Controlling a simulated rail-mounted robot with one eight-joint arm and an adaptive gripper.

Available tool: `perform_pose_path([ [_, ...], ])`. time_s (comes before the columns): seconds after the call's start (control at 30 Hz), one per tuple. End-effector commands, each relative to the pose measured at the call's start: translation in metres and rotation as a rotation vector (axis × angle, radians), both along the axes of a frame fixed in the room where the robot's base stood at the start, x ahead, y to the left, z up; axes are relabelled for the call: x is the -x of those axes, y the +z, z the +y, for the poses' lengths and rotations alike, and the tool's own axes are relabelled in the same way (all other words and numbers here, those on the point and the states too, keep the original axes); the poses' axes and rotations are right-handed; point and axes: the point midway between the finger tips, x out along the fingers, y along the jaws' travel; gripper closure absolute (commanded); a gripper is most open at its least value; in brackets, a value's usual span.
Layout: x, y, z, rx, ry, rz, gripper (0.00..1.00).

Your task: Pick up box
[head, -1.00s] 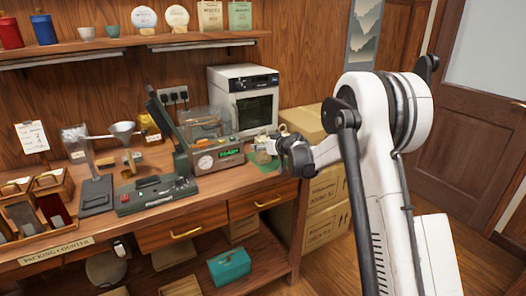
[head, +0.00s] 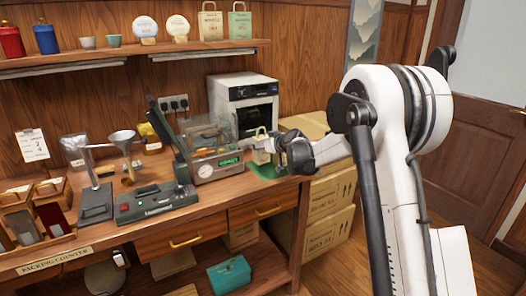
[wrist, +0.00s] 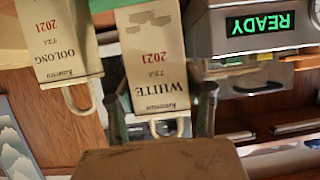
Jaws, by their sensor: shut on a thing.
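My gripper (head: 268,150) is over the right end of the counter, beside a pale paper bag with a handle (head: 262,139). In the wrist view, which is upside down, the two dark fingers (wrist: 161,108) flank a tan bag labelled "WHITE TEA 2021" (wrist: 157,75), and my gripper appears shut on it. A similar "OOLONG TEA 2021" bag (wrist: 62,45) is beside it, apart from the fingers. A brown, cardboard-like surface (wrist: 150,160) close to the camera hides the finger bases; I cannot tell what it is.
A green mat (head: 268,172) lies under the bag. A machine with a lit green "READY" display (wrist: 258,24) stands just left, with a white oven (head: 240,90) behind. Cardboard boxes (head: 325,215) are stacked right of the counter (head: 110,240).

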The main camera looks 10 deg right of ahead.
Motion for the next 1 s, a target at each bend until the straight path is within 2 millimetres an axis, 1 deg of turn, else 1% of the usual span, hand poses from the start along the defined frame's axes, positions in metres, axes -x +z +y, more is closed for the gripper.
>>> perform_pose_path([
  [0.03, 0.009, 0.007, 0.010, 0.000, 0.004, 0.000, 0.81],
  [0.2, 0.034, 0.028, 0.035, 0.000, 0.004, -0.001, 0.81],
  [0.4, 0.058, 0.048, 0.058, 0.000, 0.003, 0.000, 0.81],
  [0.53, 0.067, 0.056, 0.067, 0.000, 0.002, -0.001, 0.81],
  [0.7, 0.073, 0.061, 0.072, 0.001, 0.002, -0.001, 0.81],
  [0.9, 0.074, 0.061, 0.073, 0.001, 0.001, 0.000, 0.81],
  [1.0, 0.078, 0.058, 0.070, 0.000, 0.000, 0.000, 0.81],
])
